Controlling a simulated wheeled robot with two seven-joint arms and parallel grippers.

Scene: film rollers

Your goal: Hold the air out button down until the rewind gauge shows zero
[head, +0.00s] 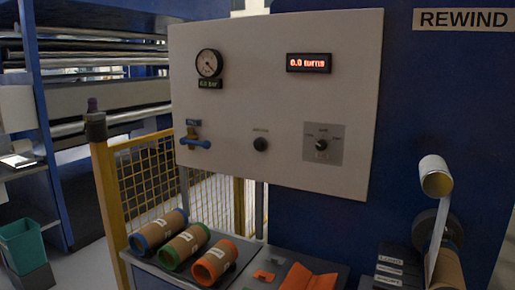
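A pale control panel (230,110) faces me. A round dial gauge (209,63) sits at its upper left, with a small green readout (210,84) in bar below it. The first digit and the needle's exact reading are too small to tell. A black round button (260,144) sits at the lower middle under a tiny label that I cannot read. I cannot tell whether it is pressed; nothing touches it. Neither of my grippers is in view.
The panel also bears a red display (309,63) in turns, a blue valve handle (195,143) and a selector knob (321,144). Below are several cardboard cores (184,246) with coloured ends and an orange folded piece (308,278). A film roller (435,176) stands right. A yellow fence (140,180) stands left.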

